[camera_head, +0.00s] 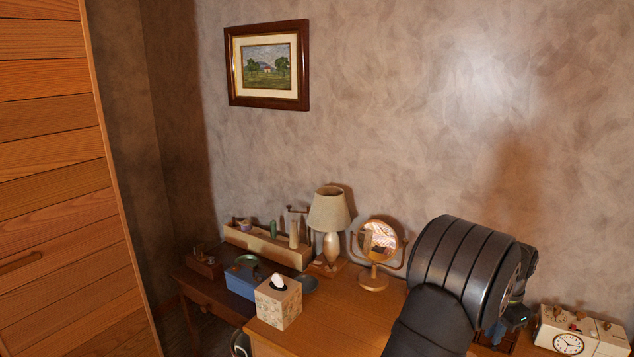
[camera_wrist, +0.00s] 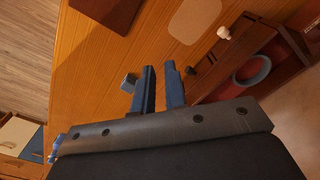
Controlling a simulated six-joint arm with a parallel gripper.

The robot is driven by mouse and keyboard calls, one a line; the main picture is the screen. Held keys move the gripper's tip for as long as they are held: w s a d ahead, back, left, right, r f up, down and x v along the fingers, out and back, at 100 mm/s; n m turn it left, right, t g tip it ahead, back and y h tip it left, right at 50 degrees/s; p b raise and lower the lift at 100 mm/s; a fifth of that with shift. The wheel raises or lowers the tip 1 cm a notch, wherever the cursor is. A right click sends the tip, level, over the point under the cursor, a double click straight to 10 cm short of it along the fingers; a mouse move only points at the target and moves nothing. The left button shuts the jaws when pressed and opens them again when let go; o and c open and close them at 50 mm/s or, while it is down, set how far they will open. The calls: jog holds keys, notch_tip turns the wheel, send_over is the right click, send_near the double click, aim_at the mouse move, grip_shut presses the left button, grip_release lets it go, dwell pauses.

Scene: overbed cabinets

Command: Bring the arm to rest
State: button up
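My gripper (camera_wrist: 160,68) shows in the wrist view as two dark blue fingers with a narrow gap between them. Nothing is held in the gap. The fingers are over the orange-brown wooden desk top (camera_wrist: 85,75). In the head view my black arm rises from the bottom right over the desk (camera_head: 335,322), and its fingers cannot be made out clearly there.
A small grey block (camera_wrist: 129,82) shows beside the left finger. A dark red-brown wooden box (camera_wrist: 225,75) with a grey-blue ring (camera_wrist: 251,71) is to the right. A mirror (camera_head: 379,242), lamp (camera_head: 328,211), tissue box (camera_head: 279,303) and cream clock radio (camera_head: 570,337) stand around.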

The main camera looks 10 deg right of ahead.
jog(key=s+a+f, duration=0.1)
jog(key=a+f, duration=0.1)
jog(key=a, duration=0.4)
jog(key=w+f, duration=0.2)
jog(key=w, duration=0.1)
jog(key=w+a+f, duration=0.1)
jog(key=w+f, duration=0.1)
jog(key=w, duration=0.1)
jog(key=w+a+f, duration=0.1)
jog(key=w+f, duration=0.1)
jog(key=w, duration=0.2)
jog(key=shift+f, duration=0.25)
jog(key=shift+o, duration=0.5)
